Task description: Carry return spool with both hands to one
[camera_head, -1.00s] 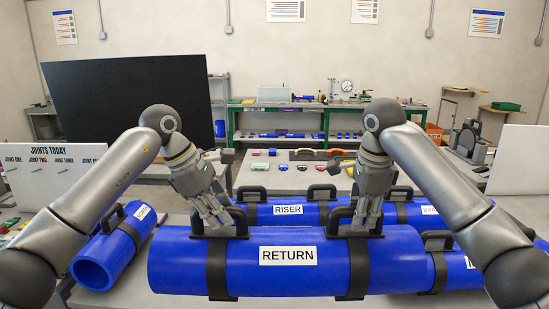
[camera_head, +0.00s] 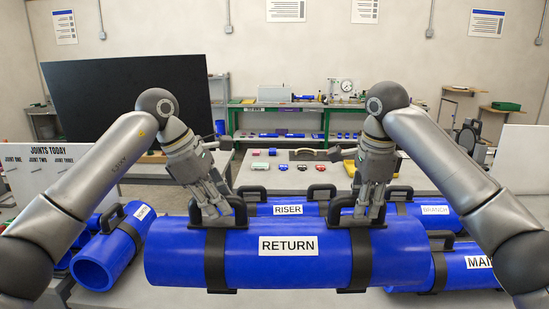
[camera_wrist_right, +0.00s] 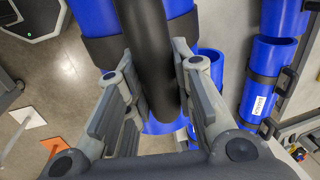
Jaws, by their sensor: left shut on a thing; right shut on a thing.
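The return spool (camera_head: 330,268) is a thick blue pipe with a white RETURN label and two black straps with handles. It is held level at the front of the head view, above the table and in front of other pipes. My left gripper (camera_head: 213,218) is shut on its left handle. My right gripper (camera_head: 368,218) is shut on its right handle. In the right wrist view, the fingers (camera_wrist_right: 157,95) close around the black handle bar, with the blue pipe (camera_wrist_right: 165,126) below. The spool hides part of the table under it.
A RISER pipe (camera_head: 258,210) lies behind the spool. A BRANCH pipe (camera_head: 448,220) and a MAIN pipe (camera_head: 462,268) lie to the right, and another blue pipe (camera_head: 98,268) to the left. A JOINTS TODAY board (camera_head: 35,185) stands at left. Small parts lie on a table behind.

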